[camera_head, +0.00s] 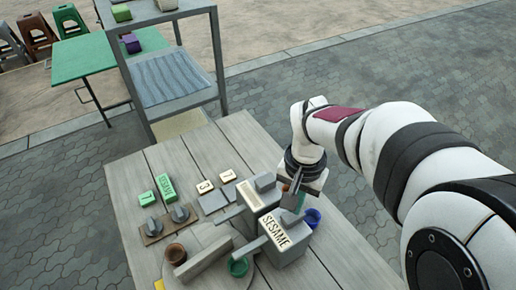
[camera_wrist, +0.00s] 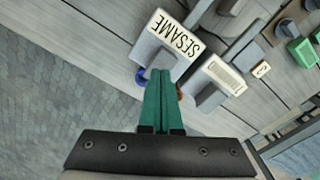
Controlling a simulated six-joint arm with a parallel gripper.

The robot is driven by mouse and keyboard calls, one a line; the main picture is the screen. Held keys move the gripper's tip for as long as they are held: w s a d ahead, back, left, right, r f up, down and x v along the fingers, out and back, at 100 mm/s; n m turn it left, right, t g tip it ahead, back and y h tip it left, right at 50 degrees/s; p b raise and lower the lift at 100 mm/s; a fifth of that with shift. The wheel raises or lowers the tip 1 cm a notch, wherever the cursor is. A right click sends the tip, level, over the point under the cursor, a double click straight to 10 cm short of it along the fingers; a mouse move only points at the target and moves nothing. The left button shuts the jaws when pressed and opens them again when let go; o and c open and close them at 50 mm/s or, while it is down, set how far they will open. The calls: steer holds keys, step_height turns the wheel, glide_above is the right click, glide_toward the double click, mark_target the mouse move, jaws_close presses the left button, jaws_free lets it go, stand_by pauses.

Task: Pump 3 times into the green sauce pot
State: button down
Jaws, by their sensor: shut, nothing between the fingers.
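The green sauce pot (camera_head: 238,266) stands at the front of the table, below the spout of the grey dispenser labelled SESAME (camera_head: 284,245). The dispenser also shows in the wrist view (camera_wrist: 150,42), with a grey block on its near side. A second grey dispenser (camera_head: 248,196) with a pale label stands behind it; it also shows in the wrist view (camera_wrist: 223,75). My gripper (camera_head: 292,200) is over the back of the SESAME dispenser, its green fingers (camera_wrist: 160,72) shut and empty, tips close to the grey block. I cannot tell whether they touch it.
A blue pot (camera_head: 312,217) stands right of the dispensers; a brown pot (camera_head: 176,253) stands at the left. Two dark knobs (camera_head: 180,213) sit on a wooden board, near green tags (camera_head: 166,187) and a pale tag reading 3 (camera_head: 204,187). The table's back left is clear.

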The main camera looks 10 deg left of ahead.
steer(key=shift+f, duration=0.25)
steer(key=shift+f, duration=0.45)
steer(key=shift+f, duration=0.75)
stand_by(0.5)
steer(key=shift+r, duration=1.45)
steer(key=shift+f, duration=0.15)
steer(key=shift+f, duration=0.55)
steer(key=shift+f, duration=0.15)
